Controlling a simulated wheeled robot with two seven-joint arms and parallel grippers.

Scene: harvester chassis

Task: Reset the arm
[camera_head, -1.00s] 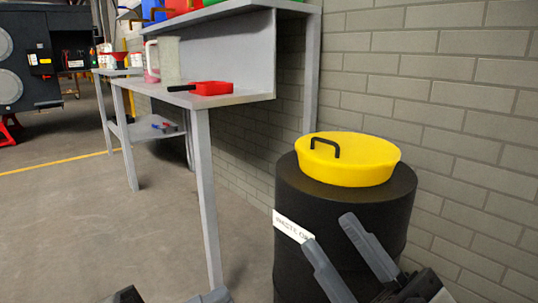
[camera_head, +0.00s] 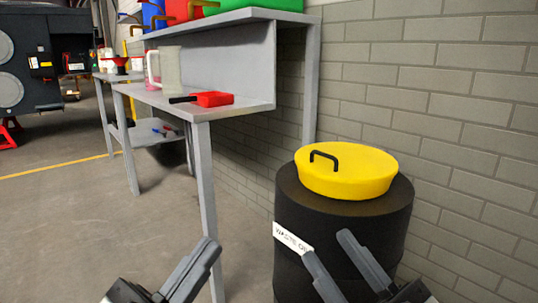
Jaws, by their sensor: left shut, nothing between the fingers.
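My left gripper (camera_head: 207,252) is at the lower middle-left, in front of the near leg of the workbench. Its fingers lie close together, shut, with nothing between them. My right gripper (camera_head: 328,256) is at the bottom, in front of the black waste oil drum (camera_head: 345,215). Its two fingers are spread wide apart and hold nothing. Both grippers point up and to the left or inward, and their arms are mostly below the picture.
The drum has a yellow lid (camera_head: 360,172) with a black handle and stands against the brick wall (camera_head: 440,90). A grey workbench (camera_head: 240,109) carries a red tool (camera_head: 214,99) and a clear jug (camera_head: 168,68). Colored bins sit on its upper shelf. Open floor (camera_head: 70,230) lies left.

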